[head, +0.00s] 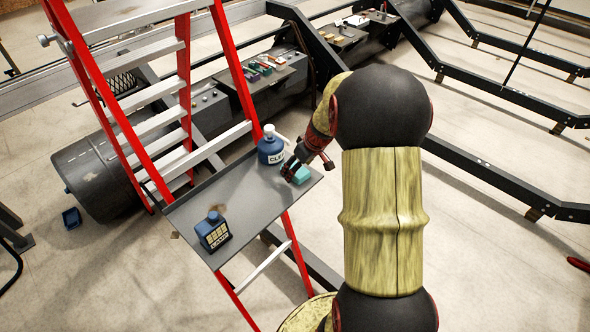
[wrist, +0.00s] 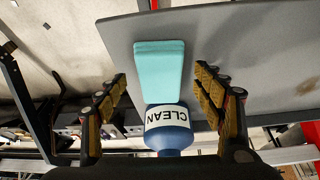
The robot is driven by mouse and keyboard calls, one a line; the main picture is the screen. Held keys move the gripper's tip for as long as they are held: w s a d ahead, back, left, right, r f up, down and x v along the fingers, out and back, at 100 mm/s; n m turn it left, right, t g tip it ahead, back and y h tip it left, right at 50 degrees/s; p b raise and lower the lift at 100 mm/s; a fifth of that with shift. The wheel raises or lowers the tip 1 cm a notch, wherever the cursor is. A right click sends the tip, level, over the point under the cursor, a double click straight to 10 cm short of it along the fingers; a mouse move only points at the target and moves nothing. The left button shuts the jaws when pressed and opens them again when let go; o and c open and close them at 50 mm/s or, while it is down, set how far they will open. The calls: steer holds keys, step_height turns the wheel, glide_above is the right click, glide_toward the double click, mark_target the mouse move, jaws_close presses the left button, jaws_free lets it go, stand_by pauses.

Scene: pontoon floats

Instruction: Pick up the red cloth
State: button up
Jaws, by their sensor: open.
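I cannot make out a red cloth for certain in either view. My gripper (head: 308,166) is open above the right end of the grey ladder platform (head: 255,198). In the wrist view its fingers (wrist: 160,76) stand apart on either side of a teal, folded-looking block (wrist: 158,60). The teal block (head: 300,176) lies on the platform beside a blue bottle (head: 271,151) labelled CLEAN, partly behind my gripper. The bottle also shows in the wrist view (wrist: 167,128), near the gripper's base. Nothing is held.
A dark blue box (head: 213,232) stands at the platform's near left. The red-railed ladder (head: 105,110) rises at left. Behind, a tray (head: 262,80) holds small coloured items, some red. A red object (head: 578,263) lies on the floor at right.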

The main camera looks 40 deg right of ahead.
steer(key=shift+f, duration=0.15)
steer(key=shift+c, duration=1.1)
steer(key=c, duration=0.9)
